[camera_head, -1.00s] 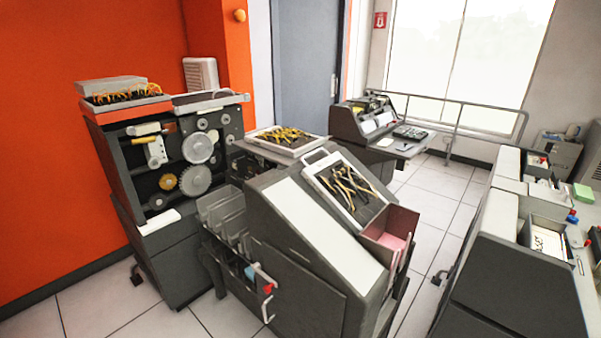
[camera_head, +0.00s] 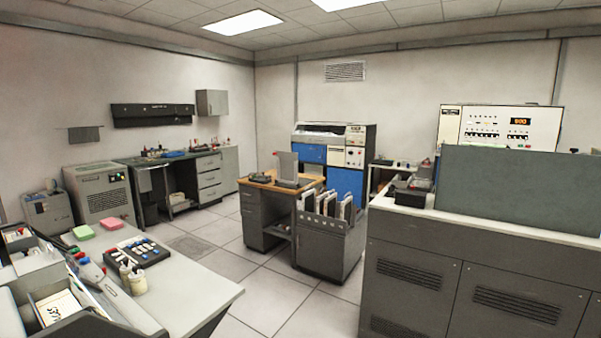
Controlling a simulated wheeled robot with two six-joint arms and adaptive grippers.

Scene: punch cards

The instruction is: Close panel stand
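No gripper of mine shows in the head view. A low grey stand (camera_head: 327,248) with several upright panels (camera_head: 328,204) in its top stands mid-floor; I cannot tell for sure whether this is the panel stand. It is in front of a wood-topped desk (camera_head: 262,184), which carries an upright grey plate on a base (camera_head: 288,168). The wired panels and the machine with open workings from the earlier view are out of frame.
A large grey cabinet (camera_head: 420,270) blocks the right. A blue-fronted machine (camera_head: 345,185) and a workbench (camera_head: 181,158) stand behind. Tiled floor is free in the middle.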

